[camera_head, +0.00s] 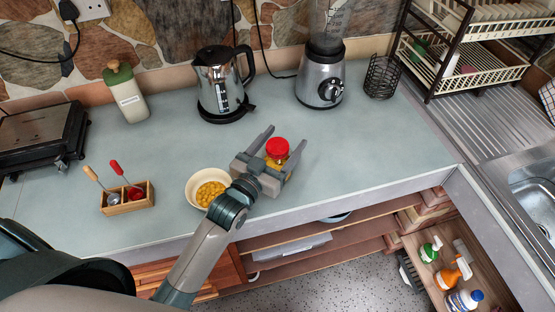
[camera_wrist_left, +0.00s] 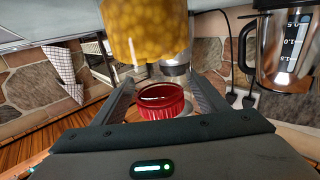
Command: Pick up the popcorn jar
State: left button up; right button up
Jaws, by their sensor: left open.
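The popcorn jar (camera_head: 277,150) has a red lid and yellow kernels and stands upright on the grey-green counter. In the left wrist view, which looks upside down, its kernel-filled body (camera_wrist_left: 146,30) is at the top and its red lid (camera_wrist_left: 162,102) below. My left gripper (camera_head: 287,136) is open, with its two fingers on either side of the jar near the lid. In the left wrist view the fingers (camera_wrist_left: 162,84) flank the lid. Whether they touch the jar I cannot tell. The jar's lower part is partly hidden by the gripper in the head view. My right gripper is not in view.
A cream bowl (camera_head: 192,182) of yellow kernels sits left of the gripper, close to my left arm. A wooden cutlery box (camera_head: 129,206) is further left. A kettle (camera_head: 217,88), blender (camera_head: 320,82) and wire basket (camera_head: 381,77) stand behind. The counter (camera_head: 370,145) to the right is clear.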

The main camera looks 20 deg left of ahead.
pick_arm(q)
jog(key=shift+w+d, duration=0.15)
jog(key=shift+w, duration=0.5)
grip_shut()
